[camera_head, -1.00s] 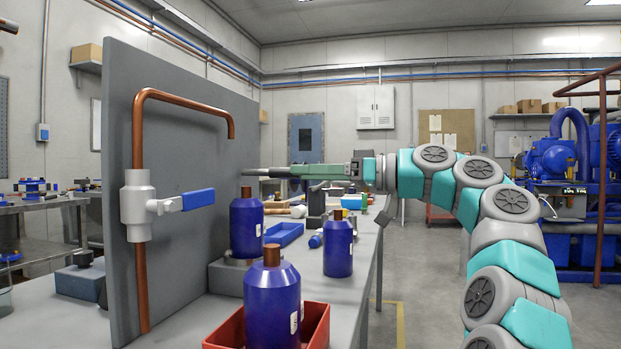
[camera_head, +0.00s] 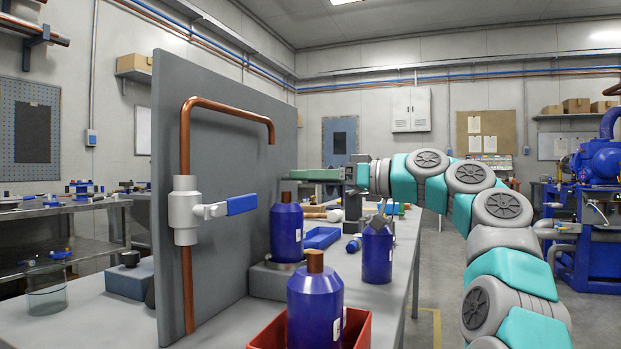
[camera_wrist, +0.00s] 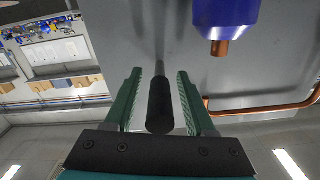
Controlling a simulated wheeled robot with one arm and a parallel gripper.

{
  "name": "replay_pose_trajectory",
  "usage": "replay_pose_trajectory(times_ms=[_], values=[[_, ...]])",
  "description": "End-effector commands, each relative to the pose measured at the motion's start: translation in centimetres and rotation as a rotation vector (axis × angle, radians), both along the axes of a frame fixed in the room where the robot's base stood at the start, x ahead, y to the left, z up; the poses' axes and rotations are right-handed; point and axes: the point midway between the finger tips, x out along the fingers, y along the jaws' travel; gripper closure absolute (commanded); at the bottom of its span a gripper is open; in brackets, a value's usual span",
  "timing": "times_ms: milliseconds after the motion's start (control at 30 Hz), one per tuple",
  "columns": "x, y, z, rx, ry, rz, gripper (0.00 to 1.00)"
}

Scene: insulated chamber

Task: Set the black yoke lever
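The black lever grip (camera_wrist: 160,106), a dark cylinder on a thin metal rod, sits between the fingers of my gripper (camera_wrist: 159,74) in the wrist view. Narrow gaps show on both sides of the grip, so the fingers are open around it and do not visibly press on it. The far end of the rod and any yoke are not clear. In the head view my gripper (camera_head: 315,175) reaches left, level with the top of a blue bottle beside the grey panel. I cannot make out the lever there.
A grey upright panel (camera_head: 225,150) carries a copper pipe and a white valve with a blue handle (camera_head: 240,204). Blue bottles (camera_head: 285,232) (camera_head: 377,255) stand near my gripper; another (camera_head: 314,305) is in a red tray (camera_head: 357,328). The wrist view shows a bottle (camera_wrist: 224,13) and copper pipe.

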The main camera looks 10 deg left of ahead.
Motion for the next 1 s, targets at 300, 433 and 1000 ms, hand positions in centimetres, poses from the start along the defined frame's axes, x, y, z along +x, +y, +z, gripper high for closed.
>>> replay_pose_trajectory(times_ms=[300,433,1000], values=[[0.02,-0.03,0.0,0.0,0.0,0.0,0.82],[0.01,-0.03,-0.01,0.0,0.0,0.0,0.97],[0.03,-0.04,-0.02,0.0,0.0,-0.001,1.0]])
